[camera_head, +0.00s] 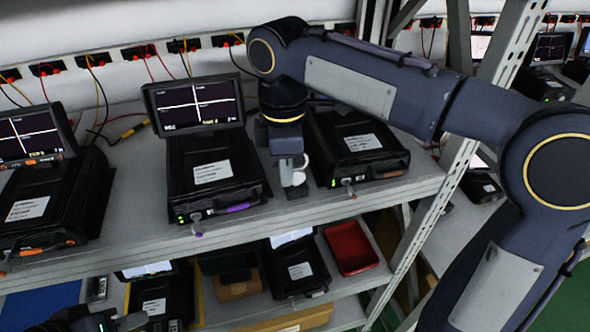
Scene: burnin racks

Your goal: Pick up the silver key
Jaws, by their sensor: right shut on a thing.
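My right gripper (294,184) points down at the upper shelf's front, between the middle black tester and the one right of it. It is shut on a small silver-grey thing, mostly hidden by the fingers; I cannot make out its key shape.
Black testers stand on the upper shelf (130,240): left (75,200), middle (240,165) and right (385,145). A lower shelf holds more cases and a red tray (350,247). A metal upright (425,215) stands right of the shelves. Cables hang along the back.

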